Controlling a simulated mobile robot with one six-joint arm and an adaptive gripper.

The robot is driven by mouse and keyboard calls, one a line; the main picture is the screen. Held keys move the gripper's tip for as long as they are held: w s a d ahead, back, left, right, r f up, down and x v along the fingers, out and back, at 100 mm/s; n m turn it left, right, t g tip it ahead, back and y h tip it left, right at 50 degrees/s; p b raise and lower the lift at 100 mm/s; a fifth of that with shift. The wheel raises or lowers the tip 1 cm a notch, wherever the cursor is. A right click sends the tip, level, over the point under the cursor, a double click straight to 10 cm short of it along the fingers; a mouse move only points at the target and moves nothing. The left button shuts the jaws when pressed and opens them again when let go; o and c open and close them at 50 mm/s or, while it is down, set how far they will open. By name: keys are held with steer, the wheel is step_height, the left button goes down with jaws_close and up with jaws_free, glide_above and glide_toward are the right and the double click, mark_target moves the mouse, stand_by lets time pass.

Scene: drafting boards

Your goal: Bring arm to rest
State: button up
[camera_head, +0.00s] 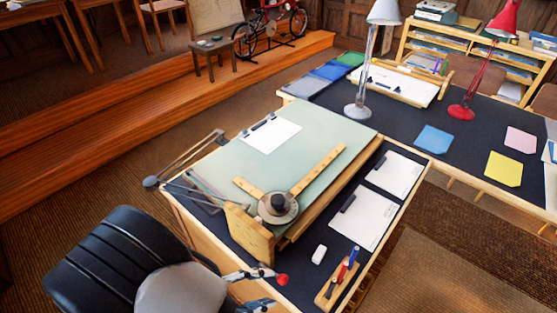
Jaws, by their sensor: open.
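What looks like my gripper (271,289) is at the bottom middle, at the near edge of the drafting desk. Its two silvery fingers are apart, with nothing seen held between them. A grey rounded part behind it, at the bottom left, seems to be my own arm. The rest of the arm is out of view. A small red knob shows right by the upper finger; I cannot tell whether they touch.
A black chair (105,255) is at the lower left. The tilted drafting board (320,130) carries a drafting machine (278,207). An eraser (319,254) and a wooden pen holder (326,292) lie to the gripper's right. A second desk with lamps stands behind.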

steer(key=s+d+r+m+y, duration=0.2)
steer(key=d+r+m+y, duration=0.4)
steer(key=d+r, duration=0.3)
steer(key=s+d+r+m+y, duration=0.3)
steer(key=d+r+m+y, duration=0.4)
steer(key=r, duration=0.8)
steer(key=shift+s+d+m, duration=0.25)
steer(key=shift+d+m, duration=0.75)
steer(key=shift+d, duration=0.25)
